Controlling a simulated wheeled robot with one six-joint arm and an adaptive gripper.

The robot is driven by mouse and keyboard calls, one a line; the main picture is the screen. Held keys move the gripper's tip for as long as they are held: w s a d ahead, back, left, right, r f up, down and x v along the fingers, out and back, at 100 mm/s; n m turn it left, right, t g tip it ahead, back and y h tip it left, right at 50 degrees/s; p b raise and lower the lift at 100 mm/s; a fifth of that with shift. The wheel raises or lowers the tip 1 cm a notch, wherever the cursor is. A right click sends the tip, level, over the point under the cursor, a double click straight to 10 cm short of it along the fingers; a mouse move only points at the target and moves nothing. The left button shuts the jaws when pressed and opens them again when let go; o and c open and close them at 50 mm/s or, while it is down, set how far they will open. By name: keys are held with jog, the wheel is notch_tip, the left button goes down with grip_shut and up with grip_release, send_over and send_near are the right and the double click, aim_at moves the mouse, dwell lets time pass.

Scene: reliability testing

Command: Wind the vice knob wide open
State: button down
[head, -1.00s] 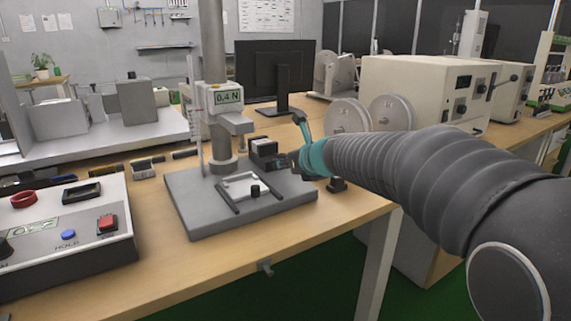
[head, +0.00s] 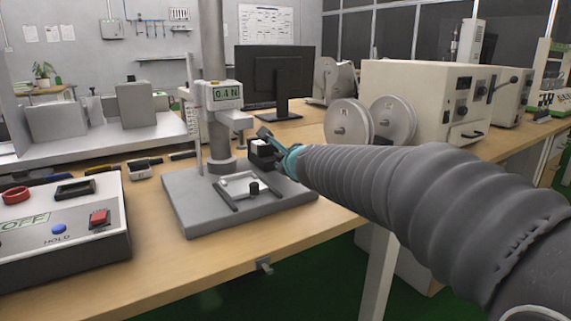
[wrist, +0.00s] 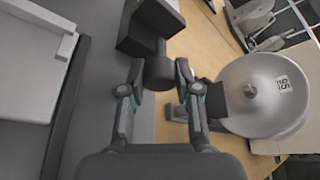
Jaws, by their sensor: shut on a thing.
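The small dark vice (head: 262,152) stands on the right rear part of the grey test stand base (head: 190,205), below the stand's head. In the wrist view the vice body (wrist: 150,22) is at the top, with its dark round knob (wrist: 158,72) sticking out towards me. My gripper (wrist: 159,82) has one finger on each side of the knob and is shut on it. In the head view my gripper (head: 279,152) is at the right side of the vice and hides the knob. The gap between the vice jaws is not clear.
The stand's column (head: 213,60) and force display (head: 227,94) rise left of the vice. Weight discs (head: 348,122) stand close behind my arm. A control box (head: 60,240) is at the left. A monitor (head: 275,75) stands behind. The front bench strip is clear.

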jog(key=shift+n+t+h+b, duration=0.4)
jog(key=shift+n+t+b, duration=0.2)
jog(key=shift+n+b, duration=0.15)
dwell(0.3)
jog(key=c, duration=0.8)
grip_release()
jog(key=v, duration=1.2)
jog(key=shift+d, duration=0.1)
